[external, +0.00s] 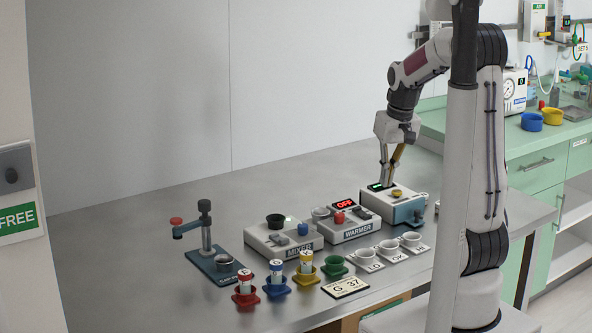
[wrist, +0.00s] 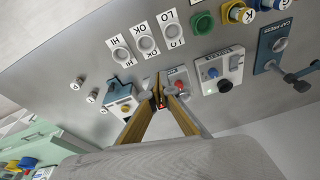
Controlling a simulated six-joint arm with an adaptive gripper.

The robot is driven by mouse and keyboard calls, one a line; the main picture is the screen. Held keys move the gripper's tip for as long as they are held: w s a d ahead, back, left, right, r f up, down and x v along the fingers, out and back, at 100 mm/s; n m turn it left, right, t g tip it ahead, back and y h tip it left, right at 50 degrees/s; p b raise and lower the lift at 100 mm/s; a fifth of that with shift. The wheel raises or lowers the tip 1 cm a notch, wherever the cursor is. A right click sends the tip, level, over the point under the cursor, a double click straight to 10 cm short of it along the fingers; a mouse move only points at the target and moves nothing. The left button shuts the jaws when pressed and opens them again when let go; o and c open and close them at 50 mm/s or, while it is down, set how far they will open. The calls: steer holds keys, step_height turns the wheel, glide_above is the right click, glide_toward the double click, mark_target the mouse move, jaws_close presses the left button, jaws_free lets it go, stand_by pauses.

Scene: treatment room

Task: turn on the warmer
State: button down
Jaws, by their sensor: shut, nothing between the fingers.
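The warmer (external: 350,232) is a pale box with a WARMER label on its front. Its display (external: 344,205) reads OFF in red, and a red knob (external: 339,217) sits on its top. In the wrist view the warmer (wrist: 175,74) lies just right of my fingertips, with its red knob (wrist: 180,86) visible. My gripper (external: 385,184) is shut and empty, pointing down behind and right of the red knob. In the wrist view my gripper (wrist: 161,84) has its tips together and partly hides the warmer's display; whether they touch anything is unclear.
A boxy device with a green display (external: 408,208) stands close right of the warmer. The mixer (external: 283,240) stands close left. Labelled white cups (external: 389,247) and coloured holders (external: 306,275) sit in front. A stand (external: 207,245) is at far left; the table behind is clear.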

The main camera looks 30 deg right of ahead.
steer(key=w+d+n, duration=0.1)
steer(key=w+d, duration=0.2)
steer(key=w, duration=0.3)
steer(key=w+d+n+t, duration=0.1)
steer(key=w+d, duration=0.1)
steer(key=w, duration=0.5)
steer(key=shift+w+d+f+t, duration=0.2)
steer(key=shift+d+t, duration=0.1)
steer(key=shift+d, duration=0.1)
steer(key=shift+f, duration=0.15)
glide_above(357, 207)
steer(key=s, duration=0.2)
steer(key=f, duration=1.1)
steer(key=shift+w+a+f, duration=0.1)
steer(key=shift+w+f, duration=0.1)
steer(key=shift+w, duration=0.05)
steer(key=shift+x, duration=0.9)
steer(key=shift+s, duration=0.15)
steer(key=shift+f, duration=0.15)
